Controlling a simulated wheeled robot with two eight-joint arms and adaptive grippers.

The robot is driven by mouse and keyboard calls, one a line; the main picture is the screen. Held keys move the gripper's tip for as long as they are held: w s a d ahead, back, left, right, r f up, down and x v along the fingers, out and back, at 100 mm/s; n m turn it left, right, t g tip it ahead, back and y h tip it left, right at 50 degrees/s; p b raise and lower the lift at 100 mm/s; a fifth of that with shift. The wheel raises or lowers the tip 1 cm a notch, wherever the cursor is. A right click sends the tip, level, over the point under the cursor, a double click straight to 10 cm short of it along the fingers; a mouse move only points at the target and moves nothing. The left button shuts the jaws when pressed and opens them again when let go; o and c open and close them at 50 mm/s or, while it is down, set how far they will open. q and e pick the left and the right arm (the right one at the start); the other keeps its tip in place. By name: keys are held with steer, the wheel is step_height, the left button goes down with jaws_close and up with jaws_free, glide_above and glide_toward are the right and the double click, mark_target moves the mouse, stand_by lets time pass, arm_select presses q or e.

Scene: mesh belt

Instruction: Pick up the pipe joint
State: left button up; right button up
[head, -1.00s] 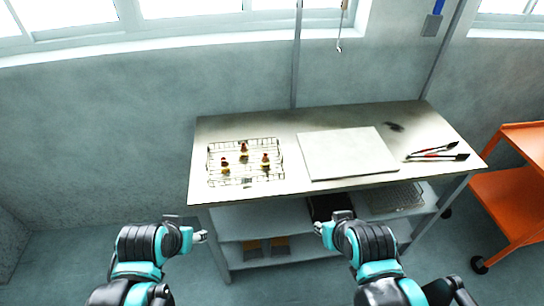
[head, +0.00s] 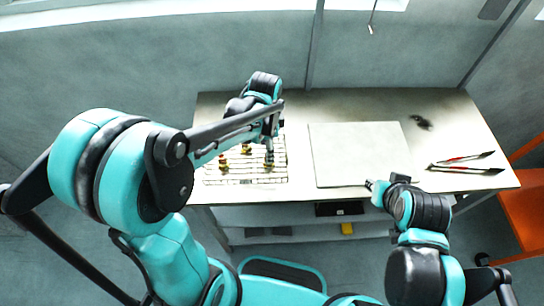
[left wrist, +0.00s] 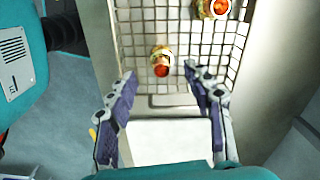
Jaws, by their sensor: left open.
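Several small brass-coloured pipe joints with red tops stand in a wire mesh basket (head: 240,182) on the table. One pipe joint (head: 223,162) is at the basket's left and another (head: 246,149) is farther back; a third, at the right, is partly hidden by my left gripper (head: 268,153). In the left wrist view, one pipe joint (left wrist: 161,60) lies between and just beyond the open fingertips of my left gripper (left wrist: 160,76), and another (left wrist: 212,9) is at the top edge. My left gripper is empty. My right gripper (head: 373,187) is by the table's front edge; its fingers are too small to judge.
A pale flat board (head: 355,155) lies right of the basket. Tongs (head: 465,165) with red parts lie at the table's right end, with a dark smudge (head: 421,122) behind. An orange cart (head: 525,195) stands at the right. The basket's wire walls surround the joints.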

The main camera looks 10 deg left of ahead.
arm_select(q)
step_height(320, 180, down, 6)
steer(key=shift+w+d+r+b, duration=0.1)
steer(key=shift+w+r+b, duration=0.1)
steer(key=shift+b, duration=0.7)
jaws_close()
